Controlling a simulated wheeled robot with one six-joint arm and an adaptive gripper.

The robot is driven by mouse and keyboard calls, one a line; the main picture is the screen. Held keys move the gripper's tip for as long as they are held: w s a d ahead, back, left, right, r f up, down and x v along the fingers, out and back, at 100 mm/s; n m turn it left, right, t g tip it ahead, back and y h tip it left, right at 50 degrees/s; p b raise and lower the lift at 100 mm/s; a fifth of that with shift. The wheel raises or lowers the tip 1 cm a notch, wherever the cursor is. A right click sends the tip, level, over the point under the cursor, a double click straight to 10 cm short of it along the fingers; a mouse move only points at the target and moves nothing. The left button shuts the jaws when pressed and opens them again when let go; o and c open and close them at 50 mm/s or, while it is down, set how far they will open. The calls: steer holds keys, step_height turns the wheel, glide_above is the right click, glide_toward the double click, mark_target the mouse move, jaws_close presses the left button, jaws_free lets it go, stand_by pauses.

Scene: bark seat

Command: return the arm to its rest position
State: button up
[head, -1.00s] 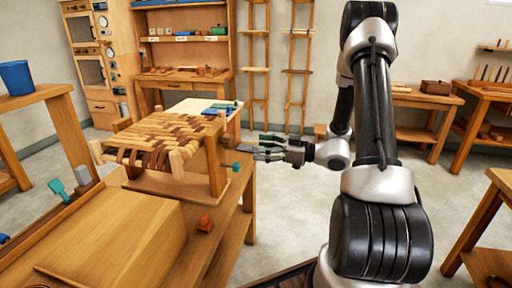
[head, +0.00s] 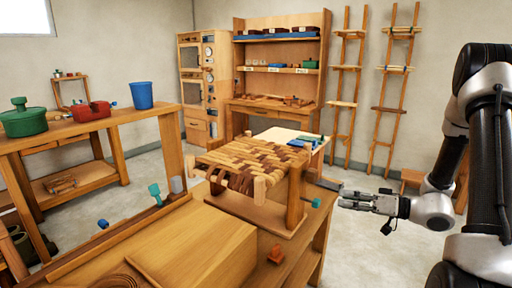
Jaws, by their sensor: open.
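My gripper (head: 362,199) is at the right in the head view, at the end of my arm. It points left toward the bench and looks open, with nothing between its fingers. The woven bark seat (head: 245,163), in light and dark strips on a wooden frame, stands on the workbench (head: 318,243) left of my gripper. A teal knob (head: 316,202) sticks out by the frame's right side, just left of the fingertips. The gripper looks apart from the seat, though the exact gap is hard to judge.
A small orange-brown object (head: 276,254) lies near the bench's front edge. A blue cup (head: 141,95), a red pot (head: 91,111) and a green pot (head: 23,120) stand on a raised shelf at left. The floor (head: 375,245) below my gripper is clear.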

steer(key=s+d+m+g+h, duration=0.2)
steer(key=s+m+g+h, duration=0.5)
steer(key=s, duration=1.1)
steer(key=s+d+r+n+t+h, duration=0.1)
steer(key=s+d+r+h, duration=0.1)
steer(key=r, duration=0.7)
steer(key=s+d+r+n+t+h, duration=0.1)
steer(key=s+r+h, duration=0.3)
steer(key=r, duration=0.5)
steer(key=shift+s+d+t+h, duration=0.15)
steer(key=shift+d+t+h, duration=0.35)
steer(key=shift+h, duration=0.3)
